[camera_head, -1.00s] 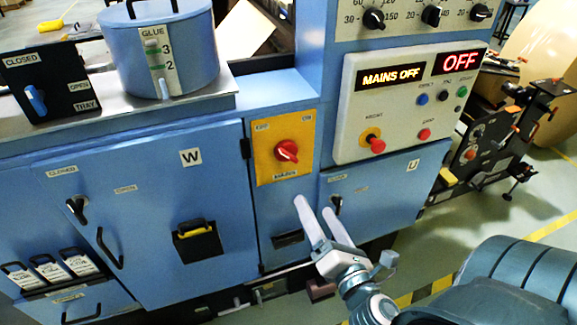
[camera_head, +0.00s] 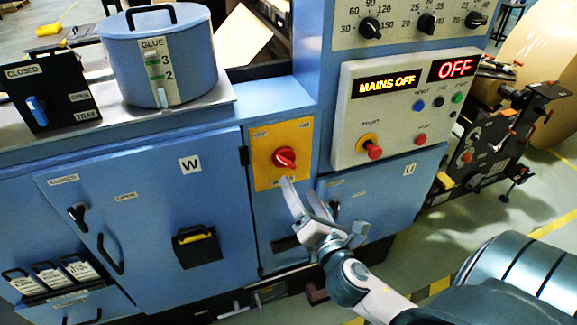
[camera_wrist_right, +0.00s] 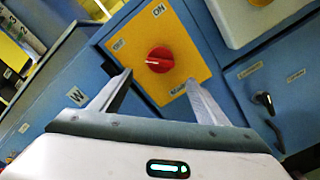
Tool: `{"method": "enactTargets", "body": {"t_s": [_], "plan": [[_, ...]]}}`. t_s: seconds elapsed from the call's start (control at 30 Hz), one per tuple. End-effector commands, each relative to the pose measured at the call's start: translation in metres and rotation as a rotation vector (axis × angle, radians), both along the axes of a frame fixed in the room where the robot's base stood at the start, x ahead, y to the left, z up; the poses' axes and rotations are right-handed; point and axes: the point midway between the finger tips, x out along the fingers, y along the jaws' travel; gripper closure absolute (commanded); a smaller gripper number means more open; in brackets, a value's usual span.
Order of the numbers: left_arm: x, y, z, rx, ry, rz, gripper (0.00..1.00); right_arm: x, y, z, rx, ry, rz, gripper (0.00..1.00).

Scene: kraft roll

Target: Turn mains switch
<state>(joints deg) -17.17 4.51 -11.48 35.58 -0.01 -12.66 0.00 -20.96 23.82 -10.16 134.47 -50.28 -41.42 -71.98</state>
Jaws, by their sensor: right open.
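The mains switch is a round red knob (camera_head: 284,158) on a yellow plate (camera_head: 297,136) with OFF and ON labels, on the blue machine front. In the right wrist view the red knob (camera_wrist_right: 159,60) sits on the yellow plate (camera_wrist_right: 178,40), ahead of and between my fingertips. My right gripper (camera_head: 302,190) is open and empty, just below the knob. It also shows in the right wrist view (camera_wrist_right: 158,82), with one finger at each side, and no clear contact with the knob. The display (camera_head: 388,83) reads MAINS OFF. My left gripper is not in view.
The grey control panel (camera_head: 345,135) with buttons and a red OFF display (camera_head: 457,67) juts out at the right of the switch. Cabinet door W (camera_head: 140,210) is at the left, door U (camera_head: 390,185) at the right. A blue glue pot (camera_head: 125,65) stands above left.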

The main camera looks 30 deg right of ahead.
Motion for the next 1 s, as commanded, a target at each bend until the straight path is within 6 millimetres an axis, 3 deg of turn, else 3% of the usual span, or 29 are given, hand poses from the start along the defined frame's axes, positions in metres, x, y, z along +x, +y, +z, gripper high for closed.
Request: {"method": "enactTargets", "body": {"t_s": [0.3, 0.5, 0.97, 1.0], "plan": [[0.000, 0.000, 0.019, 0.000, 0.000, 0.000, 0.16, 0.056, -0.014, 0.003, -0.001, 0.000, -0.001, 0.31], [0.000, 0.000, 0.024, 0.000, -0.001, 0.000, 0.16, 0.078, -0.019, 0.001, 0.000, 0.000, 0.000, 0.31], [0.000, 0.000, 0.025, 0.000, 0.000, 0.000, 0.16, 0.087, -0.021, 0.000, 0.000, 0.001, 0.001, 0.31], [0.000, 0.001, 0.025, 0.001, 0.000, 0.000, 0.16, 0.087, -0.021, 0.000, 0.000, 0.001, 0.001, 0.38]]}}
